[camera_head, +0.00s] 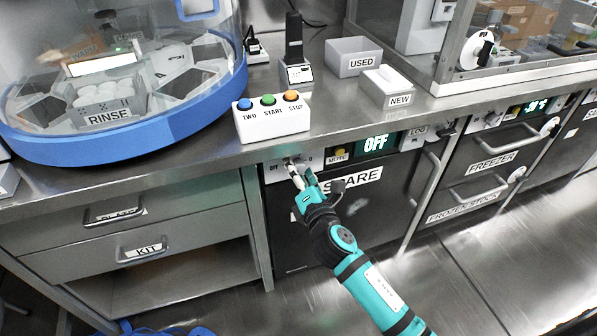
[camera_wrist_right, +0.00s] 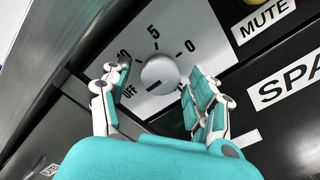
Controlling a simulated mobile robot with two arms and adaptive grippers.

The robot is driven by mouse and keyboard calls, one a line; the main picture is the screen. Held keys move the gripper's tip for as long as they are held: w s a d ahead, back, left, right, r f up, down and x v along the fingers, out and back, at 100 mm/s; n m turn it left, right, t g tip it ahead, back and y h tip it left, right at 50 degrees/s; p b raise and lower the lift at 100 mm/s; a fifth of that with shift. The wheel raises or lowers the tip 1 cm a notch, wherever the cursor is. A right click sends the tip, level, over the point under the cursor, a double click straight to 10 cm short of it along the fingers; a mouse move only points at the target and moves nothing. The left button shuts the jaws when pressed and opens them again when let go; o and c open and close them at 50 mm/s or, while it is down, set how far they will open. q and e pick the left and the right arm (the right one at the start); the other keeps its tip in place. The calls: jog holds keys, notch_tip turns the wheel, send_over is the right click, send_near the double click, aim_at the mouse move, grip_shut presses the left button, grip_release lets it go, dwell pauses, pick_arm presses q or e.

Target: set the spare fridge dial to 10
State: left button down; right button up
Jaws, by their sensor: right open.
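The spare fridge dial (camera_wrist_right: 160,73) is a round light knob on a pale plate marked OFF, 10, 5 and 0. A dark mark on its lower left edge points towards OFF. My right gripper (camera_wrist_right: 162,88) is open, with one finger on each side of the dial; whether they touch it I cannot tell. In the head view my right gripper (camera_head: 301,176) is at the upper left of the spare fridge (camera_head: 388,192) and hides most of the dial. My left gripper is not in view.
A yellow MUTE button (camera_head: 340,154) is right of the dial. Above is the counter edge, with a white box of TWO, START and STOP buttons (camera_head: 275,125). A vertical handle (camera_head: 425,195) is at the fridge's right.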

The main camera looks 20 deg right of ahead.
jog(key=c, duration=1.1)
jog(key=shift+c, duration=0.3)
jog(key=shift+m, duration=0.4)
pick_arm(q)
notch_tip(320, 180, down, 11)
jog(key=p, duration=0.3)
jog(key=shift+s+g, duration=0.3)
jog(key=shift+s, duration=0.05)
pick_arm(e)
jog(key=shift+m, duration=5.6)
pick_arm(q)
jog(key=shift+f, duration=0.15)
pick_arm(e)
jog(key=o, duration=1.2)
jog(key=shift+c, duration=0.2)
